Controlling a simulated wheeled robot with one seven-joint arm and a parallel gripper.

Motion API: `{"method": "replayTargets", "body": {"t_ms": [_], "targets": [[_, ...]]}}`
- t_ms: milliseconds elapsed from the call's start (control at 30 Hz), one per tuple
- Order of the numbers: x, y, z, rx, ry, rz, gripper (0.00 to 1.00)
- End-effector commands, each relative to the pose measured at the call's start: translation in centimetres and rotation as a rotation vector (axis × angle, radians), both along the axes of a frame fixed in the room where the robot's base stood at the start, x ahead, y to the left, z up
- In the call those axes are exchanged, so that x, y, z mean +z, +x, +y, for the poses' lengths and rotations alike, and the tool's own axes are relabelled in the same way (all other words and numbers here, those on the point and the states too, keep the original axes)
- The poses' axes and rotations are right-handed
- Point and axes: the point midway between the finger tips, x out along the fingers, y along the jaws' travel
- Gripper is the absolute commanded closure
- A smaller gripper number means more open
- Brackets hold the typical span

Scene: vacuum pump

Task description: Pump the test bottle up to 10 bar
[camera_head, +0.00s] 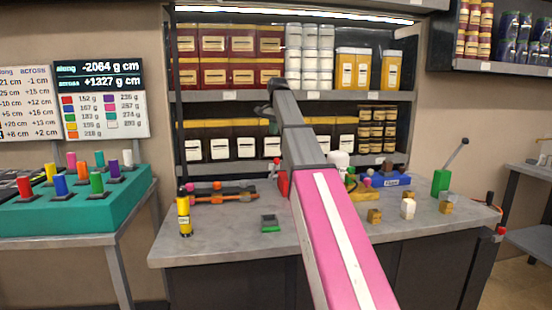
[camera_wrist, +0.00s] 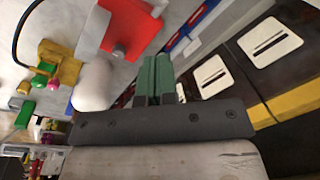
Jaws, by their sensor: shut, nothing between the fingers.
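My gripper (camera_head: 270,112) is raised over the bench, in front of the shelves; its green fingers (camera_wrist: 155,76) are together and empty in the wrist view. A white rounded bottle-like thing (camera_head: 338,159) stands behind my arm on the bench, partly hidden. What looks like the same white thing (camera_wrist: 93,86) shows left of the fingers in the wrist view, apart from them as far as I can tell. A green block with a tilted lever (camera_head: 442,182) stands at the bench's right. I cannot tell for sure which things are the pump and test bottle; no pressure reading is legible.
A yellow bottle (camera_head: 184,217) and a small green-grey device (camera_head: 270,223) stand on the bench's left. Small yellow blocks (camera_head: 374,215) and a blue tray (camera_head: 396,181) lie right of my arm. Shelves with boxes (camera_head: 240,97) rise behind. The bench's front left (camera_head: 220,243) is clear.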

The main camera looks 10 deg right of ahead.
Motion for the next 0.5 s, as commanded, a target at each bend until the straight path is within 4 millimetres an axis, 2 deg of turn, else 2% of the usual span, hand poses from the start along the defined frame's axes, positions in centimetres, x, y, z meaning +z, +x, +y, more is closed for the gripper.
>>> {"method": "replayTargets", "body": {"t_ms": [267, 500], "targets": [[-1.5, -1.4, 0.0, 0.000, 0.000, 0.001, 1.00], [-3.7, -3.3, 0.0, 0.000, 0.000, 0.000, 1.00]]}}
